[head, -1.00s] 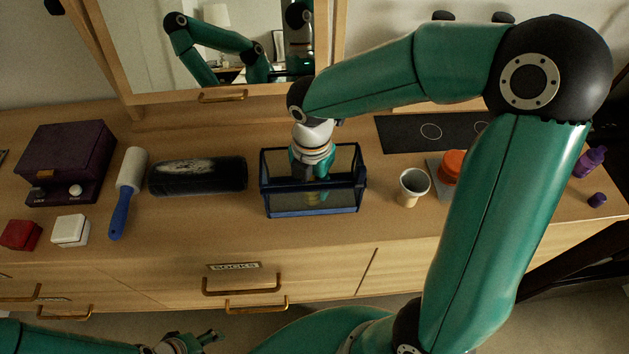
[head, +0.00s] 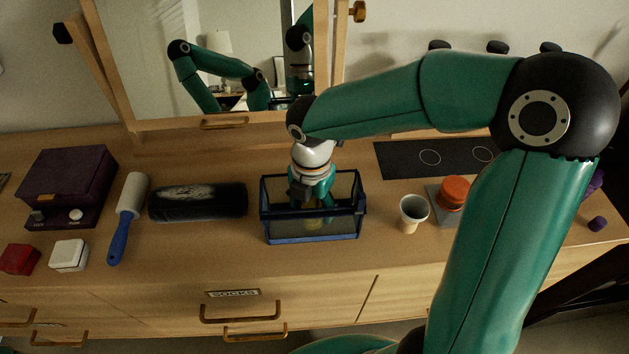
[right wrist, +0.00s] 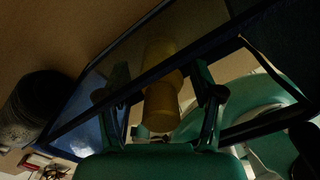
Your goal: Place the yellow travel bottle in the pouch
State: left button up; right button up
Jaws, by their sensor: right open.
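The pouch (head: 312,239) is a dark blue open-topped case with see-through mesh sides, standing upright on the dresser top in the head view. The yellow travel bottle (head: 312,216) shows dimly through its front mesh, low inside. My right gripper (head: 312,200) points down into the pouch from above. In the right wrist view the yellow bottle (right wrist: 161,108) lies between the spread fingers of my right gripper (right wrist: 163,97), with dark pouch edges crossing in front. The fingers look apart from the bottle. The bottle's base is hard to see. My left gripper is out of view.
A beige cup (head: 412,213) and an orange-lidded jar (head: 453,193) stand right of the pouch. A black case (head: 198,202), a lint roller (head: 127,215) and a purple box (head: 70,180) are to its left. A mirror (head: 150,60) stands behind.

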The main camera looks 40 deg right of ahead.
notch_tip(320, 180, up, 10)
jog(key=shift+r+p, duration=0.2)
jog(key=shift+p, duration=0.1)
dwell(0.4)
